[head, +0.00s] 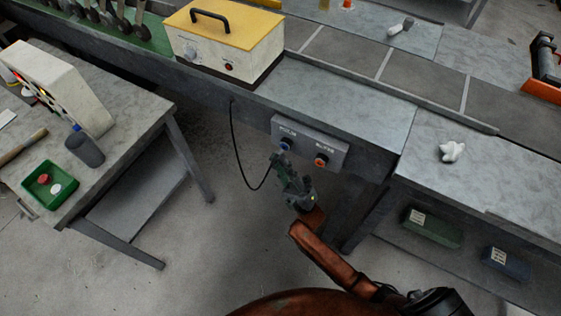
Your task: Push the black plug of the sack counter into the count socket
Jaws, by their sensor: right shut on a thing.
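A grey socket panel (310,148) is fixed to the front of the bench. It has a blue-ringed socket (286,144) at left and an orange-ringed socket (321,160) at right; their labels are too small to read. My right gripper (278,163) is in front of and just below the blue socket, shut on the plug. The plug itself is hidden by the fingers, and I cannot tell whether it touches the socket. A black cable (236,150) hangs from the bench edge and loops up to the gripper. My left gripper is out of view.
A cream box with a yellow lid (230,20) stands on the bench above the cable. A side table (140,120) at left holds a green tray (32,189) and a blue-capped bottle (86,150). A white crumpled piece (452,151) lies on the right bench.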

